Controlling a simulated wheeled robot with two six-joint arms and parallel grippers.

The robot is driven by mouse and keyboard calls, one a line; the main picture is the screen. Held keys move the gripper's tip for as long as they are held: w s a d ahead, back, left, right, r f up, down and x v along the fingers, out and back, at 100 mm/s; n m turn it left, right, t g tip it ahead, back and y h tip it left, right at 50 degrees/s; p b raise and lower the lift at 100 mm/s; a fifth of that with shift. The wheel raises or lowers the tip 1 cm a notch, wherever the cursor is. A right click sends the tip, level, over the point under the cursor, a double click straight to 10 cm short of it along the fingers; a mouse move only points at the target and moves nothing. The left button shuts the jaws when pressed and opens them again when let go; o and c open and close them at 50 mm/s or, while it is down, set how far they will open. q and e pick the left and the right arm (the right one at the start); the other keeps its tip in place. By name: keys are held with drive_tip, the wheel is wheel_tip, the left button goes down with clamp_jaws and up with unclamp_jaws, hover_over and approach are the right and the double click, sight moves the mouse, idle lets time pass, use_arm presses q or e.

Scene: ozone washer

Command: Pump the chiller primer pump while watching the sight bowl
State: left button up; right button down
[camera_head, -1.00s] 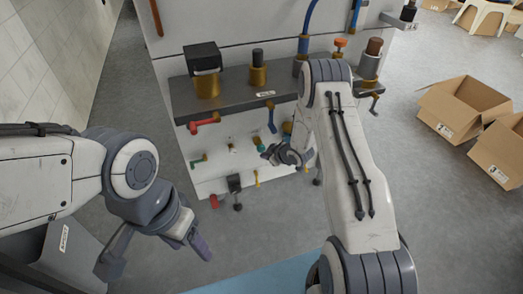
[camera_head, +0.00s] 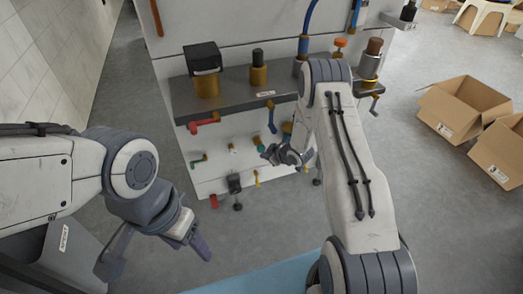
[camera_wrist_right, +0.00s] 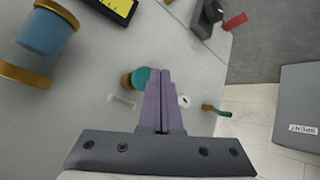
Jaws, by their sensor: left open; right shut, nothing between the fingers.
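The wall-mounted panel (camera_head: 215,175) carries several small valves and knobs below a grey shelf. My right gripper (camera_head: 267,153) is shut and empty in front of the panel. In the right wrist view its purple fingers (camera_wrist_right: 163,75) are pressed together beside a teal knob with a brass collar (camera_wrist_right: 138,77); contact cannot be told. A blue cylinder with brass ends (camera_wrist_right: 45,38), possibly the sight bowl, stands at the upper left there. No part is labelled as the primer pump in readable text. My left gripper (camera_head: 157,255) is open and empty, low at the left, away from the panel.
The grey shelf (camera_head: 240,88) holds a black-topped brass unit (camera_head: 205,75) and other brass fittings. Red (camera_head: 203,122) and green (camera_head: 198,160) handles stick out below it. Open cardboard boxes (camera_head: 460,105) stand on the floor at right. Floor left of the panel is clear.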

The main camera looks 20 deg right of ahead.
sight(261, 149)
drive_tip(key=shift+w, duration=0.1)
idle(0.3)
drive_tip(key=shift+w, duration=0.3)
drive_tip(key=shift+w+r, duration=0.1)
drive_tip(key=shift+w, duration=1.15)
idle(1.2)
drive_tip(key=s, duration=0.3)
drive_tip(key=shift+s, duration=0.1)
idle(0.4)
drive_tip(key=s+p, duration=0.1)
drive_tip(key=s, duration=0.4)
drive_tip(key=shift+d+p, duration=0.15)
drive_tip(key=shift+p, duration=0.15)
